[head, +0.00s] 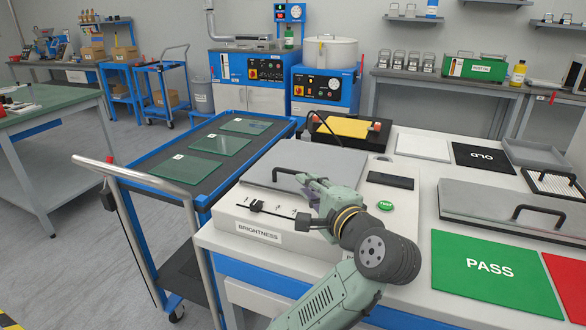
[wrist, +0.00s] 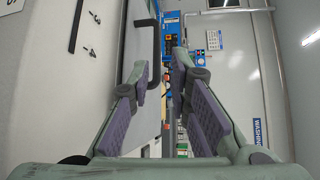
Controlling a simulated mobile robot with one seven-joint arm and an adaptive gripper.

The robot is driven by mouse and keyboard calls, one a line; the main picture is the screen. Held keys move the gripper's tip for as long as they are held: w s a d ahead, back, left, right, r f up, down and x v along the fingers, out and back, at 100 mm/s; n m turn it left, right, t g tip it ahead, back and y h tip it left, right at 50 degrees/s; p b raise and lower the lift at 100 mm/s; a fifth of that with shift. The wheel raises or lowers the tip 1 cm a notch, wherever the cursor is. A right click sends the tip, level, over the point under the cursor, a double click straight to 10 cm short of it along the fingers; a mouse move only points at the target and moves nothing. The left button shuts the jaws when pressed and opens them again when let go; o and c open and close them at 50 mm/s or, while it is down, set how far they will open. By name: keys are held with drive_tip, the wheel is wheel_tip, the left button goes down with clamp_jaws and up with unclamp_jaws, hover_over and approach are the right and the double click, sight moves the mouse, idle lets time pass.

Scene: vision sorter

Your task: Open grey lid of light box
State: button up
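The light box (head: 235,222) is a pale box at the front left of the white table, with a "BRIGHTNESS" label on its front. Its flat grey lid (head: 322,158) lies down on top and also shows in the wrist view (wrist: 134,40). A black bar handle (head: 284,171) stands on the lid near its front edge; part of it shows in the wrist view (wrist: 153,70) beside the left finger. My gripper (head: 304,186) is at the handle's right end. Its purple-padded fingers are apart (wrist: 164,66). Whether they touch the handle I cannot tell.
A black slider (head: 256,207) sits on the light box in front of the lid. A green button (head: 385,205) is to its right. Another grey lid with a black handle (head: 505,207) and the green PASS mat (head: 490,268) lie further right. A blue cart (head: 185,187) stands left.

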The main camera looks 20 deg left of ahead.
sight(292, 173)
drive_tip(key=shift+w+a+f, duration=0.15)
drive_tip(key=shift+f, duration=0.05)
drive_tip(key=p+x, duration=0.2)
drive_tip(key=x, duration=0.8)
drive_tip(key=shift+f, duration=0.15)
drive_tip(key=shift+c, duration=0.6)
clamp_jaws()
